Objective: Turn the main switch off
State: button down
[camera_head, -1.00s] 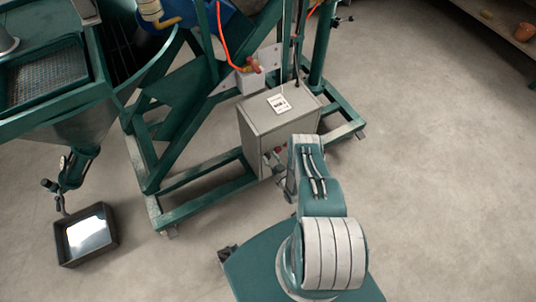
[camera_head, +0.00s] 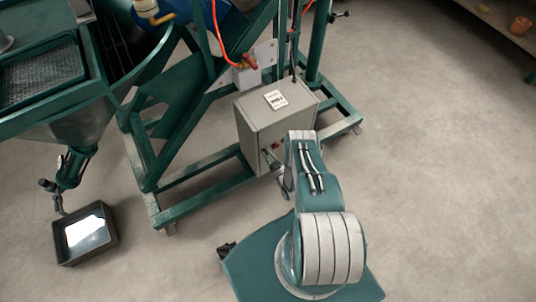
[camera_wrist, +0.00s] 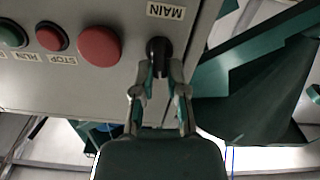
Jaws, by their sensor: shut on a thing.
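The main switch (camera_wrist: 158,47) is a dark knob on the grey control box (camera_head: 262,124), beside an upside-down "MAIN" label (camera_wrist: 166,11) in the wrist view. My gripper (camera_wrist: 160,72) reaches it from below in that view, with its two fingers closed on either side of the knob. The fingers hide part of the knob, and I cannot read its exact turn angle. In the head view, my gripper (camera_head: 270,160) is at the front face of the box, where the switch is too small to make out.
A large red button (camera_wrist: 100,46), a smaller red stop button (camera_wrist: 51,37) and a green button (camera_wrist: 12,34) sit left of the switch in the wrist view. A green frame (camera_head: 205,165) surrounds the box. A dark tray (camera_head: 84,234) lies on the floor. Open floor lies right.

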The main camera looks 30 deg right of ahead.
jog(key=n, duration=0.4)
jog(key=shift+w+a+f+n, duration=0.1)
jog(key=shift+a+n, duration=0.1)
jog(key=shift+n, duration=0.1)
jog(key=shift+a+f+n, duration=0.1)
jog(key=shift+f+n, duration=0.05)
jog(key=shift+n, duration=1.7)
jog(key=shift+a+f+n, duration=0.15)
jog(key=shift+f+n, duration=0.05)
jog(key=shift+n, duration=1.6)
jog(key=shift+a+f+n, duration=0.1)
jog(key=shift+f+n, duration=0.05)
jog(key=shift+n, duration=1.7)
jog(key=c, duration=0.7)
grip_release()
jog(key=shift+a, duration=0.1)
jog(key=shift+r, duration=0.1)
